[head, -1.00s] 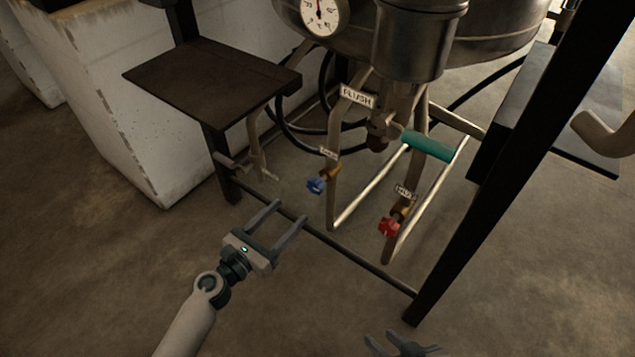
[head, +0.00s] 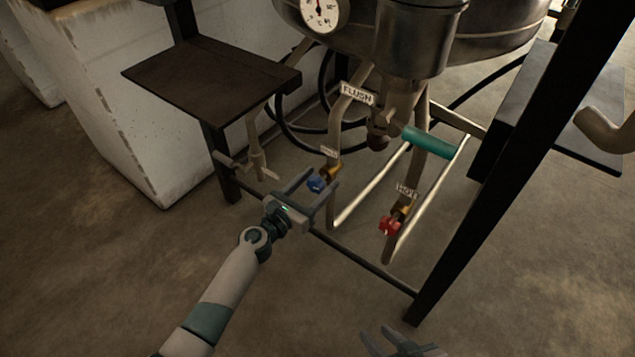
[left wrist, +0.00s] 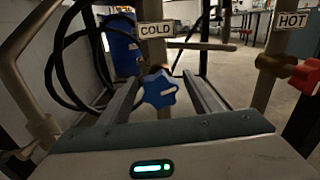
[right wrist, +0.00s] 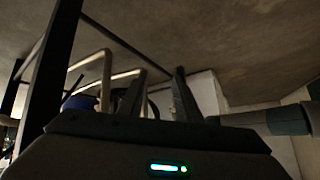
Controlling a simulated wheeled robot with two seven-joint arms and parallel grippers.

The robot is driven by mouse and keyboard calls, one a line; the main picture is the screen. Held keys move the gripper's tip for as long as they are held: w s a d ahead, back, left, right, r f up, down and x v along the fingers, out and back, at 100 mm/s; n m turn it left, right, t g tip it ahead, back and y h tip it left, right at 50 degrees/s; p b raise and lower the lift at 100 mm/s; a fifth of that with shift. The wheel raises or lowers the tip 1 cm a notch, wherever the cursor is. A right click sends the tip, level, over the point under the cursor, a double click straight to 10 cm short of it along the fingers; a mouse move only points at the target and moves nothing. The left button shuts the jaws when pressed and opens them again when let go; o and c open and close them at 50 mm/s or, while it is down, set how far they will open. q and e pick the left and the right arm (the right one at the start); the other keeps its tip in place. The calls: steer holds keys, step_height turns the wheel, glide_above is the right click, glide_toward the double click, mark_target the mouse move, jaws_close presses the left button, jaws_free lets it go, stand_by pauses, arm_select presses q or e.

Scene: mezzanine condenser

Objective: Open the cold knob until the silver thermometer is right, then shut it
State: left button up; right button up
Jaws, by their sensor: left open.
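The blue cold knob (head: 317,184) sits on a brass valve on the left pipe, under a small label. In the left wrist view the knob (left wrist: 159,89) is a blue star shape below a COLD sign (left wrist: 156,30). My left gripper (head: 322,178) is open, its fingers on either side of the knob in the picture; I see no grip on it.
A red hot knob (head: 389,226) stands to the right, under a HOT sign (head: 406,191). A teal-gripped handle (head: 431,142) is above it. A dark frame rail (head: 365,265) runs below the valves, and a dark post (head: 500,165) rises at right. A dark shelf (head: 210,75) is at upper left.

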arm_select(q)
steer(key=c, duration=1)
steer(key=shift+c, duration=0.2)
